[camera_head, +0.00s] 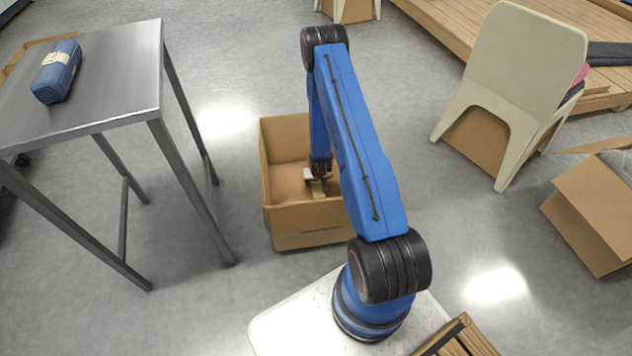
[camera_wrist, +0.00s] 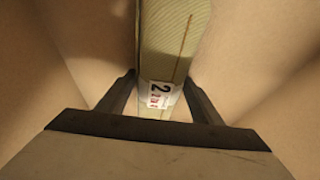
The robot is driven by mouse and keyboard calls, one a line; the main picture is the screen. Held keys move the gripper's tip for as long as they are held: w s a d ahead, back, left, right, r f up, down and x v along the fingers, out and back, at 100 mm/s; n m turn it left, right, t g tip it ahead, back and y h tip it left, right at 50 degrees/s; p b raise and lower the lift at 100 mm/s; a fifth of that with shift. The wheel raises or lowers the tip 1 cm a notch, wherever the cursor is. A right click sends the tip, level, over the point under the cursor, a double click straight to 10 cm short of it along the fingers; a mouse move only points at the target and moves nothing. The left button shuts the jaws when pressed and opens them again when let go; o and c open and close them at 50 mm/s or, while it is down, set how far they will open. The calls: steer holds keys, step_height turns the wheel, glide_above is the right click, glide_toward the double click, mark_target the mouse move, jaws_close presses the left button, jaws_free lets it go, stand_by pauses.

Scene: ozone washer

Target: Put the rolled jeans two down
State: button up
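I cannot tell whether the roll touches the box floor. A blue rolled pair of jeans (camera_head: 57,72) with a label lies on a grey metal table (camera_head: 120,75) at the left.
The table's legs stand close to the box's left. A beige chair (camera_head: 520,60) stands at the upper right, beside a wooden platform (camera_head: 450,30). Another cardboard box (camera_head: 595,215) is at the right edge. The grey floor between the box and chair is clear.

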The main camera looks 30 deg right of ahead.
stand_by(0.3)
steer(key=v, duration=1.2)
steer(key=s+a+r+n, duration=0.1)
steer(key=s+a+r, duration=0.15)
steer(key=r, duration=1.05)
steer(key=s+a+r+y, duration=0.1)
steer(key=a+r, duration=0.3)
steer(key=r, duration=0.8)
steer(key=s+a+r+n, duration=0.1)
steer(key=a+r, duration=0.3)
steer(key=r, duration=0.9)
steer(key=s+a+r+n, duration=0.1)
steer(key=s+a+r, duration=0.2)
steer(key=s+r, duration=0.4)
steer(key=s+a+r, duration=0.3)
steer(key=s+r, duration=0.4)
steer(key=s, duration=0.1)
steer(key=s+a+r, duration=0.1)
steer(key=s+r, duration=0.1)
steer(key=s, duration=0.6)
steer(key=s+a+r+n, duration=0.1)
steer(key=s+r, duration=0.2)
steer(key=s, duration=0.5)
steer(key=shift+s+a+t+y, duration=0.2)
steer(key=shift+s+t+y, duration=0.1)
steer(key=shift+r, duration=0.1)
